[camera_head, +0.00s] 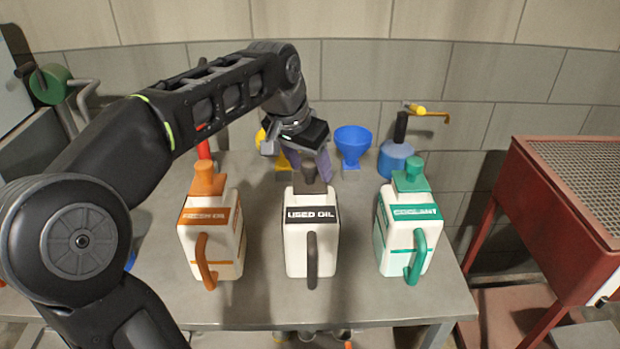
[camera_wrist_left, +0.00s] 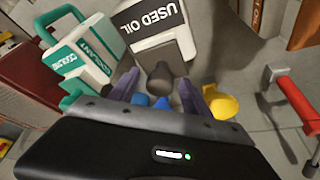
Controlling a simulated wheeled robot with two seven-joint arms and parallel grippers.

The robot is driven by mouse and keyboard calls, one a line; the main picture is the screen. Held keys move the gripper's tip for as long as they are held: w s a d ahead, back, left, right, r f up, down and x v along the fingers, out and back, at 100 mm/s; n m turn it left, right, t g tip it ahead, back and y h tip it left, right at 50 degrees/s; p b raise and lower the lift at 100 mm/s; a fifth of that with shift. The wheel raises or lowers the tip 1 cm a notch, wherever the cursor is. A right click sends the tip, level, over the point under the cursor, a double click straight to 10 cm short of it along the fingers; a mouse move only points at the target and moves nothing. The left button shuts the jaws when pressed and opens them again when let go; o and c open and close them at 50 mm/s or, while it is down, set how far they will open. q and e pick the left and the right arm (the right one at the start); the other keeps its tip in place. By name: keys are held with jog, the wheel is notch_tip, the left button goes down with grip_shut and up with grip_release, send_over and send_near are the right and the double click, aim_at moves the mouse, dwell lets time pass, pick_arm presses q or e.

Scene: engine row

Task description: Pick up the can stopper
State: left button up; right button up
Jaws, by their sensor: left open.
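Three white cans stand in a row on the grey table. The USED OIL can (camera_head: 312,250) is in the middle and has a dark grey stopper (camera_head: 309,174) on top. My left gripper (camera_head: 310,166) is over this can, open, with its purple-grey fingers on either side of the stopper. In the left wrist view the stopper (camera_wrist_left: 160,80) shows between the spread fingers (camera_wrist_left: 158,88); I cannot tell whether they touch it. An orange stopper (camera_head: 206,178) tops the left can, and a green one (camera_head: 411,176) tops the COOLANT can (camera_head: 405,232). My right gripper is not in view.
Behind the cans are a blue funnel (camera_head: 352,143), a blue oiler with a yellow spout (camera_head: 396,158) and something yellow partly hidden by my gripper. A red-handled object (camera_wrist_left: 296,100) lies on the table. A red grated bench (camera_head: 560,225) stands at right.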

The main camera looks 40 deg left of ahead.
pick_arm(q)
jog(key=shift+w+f, duration=0.1)
jog(key=shift+f, duration=0.25)
dwell(0.3)
grip_shut()
dwell(0.5)
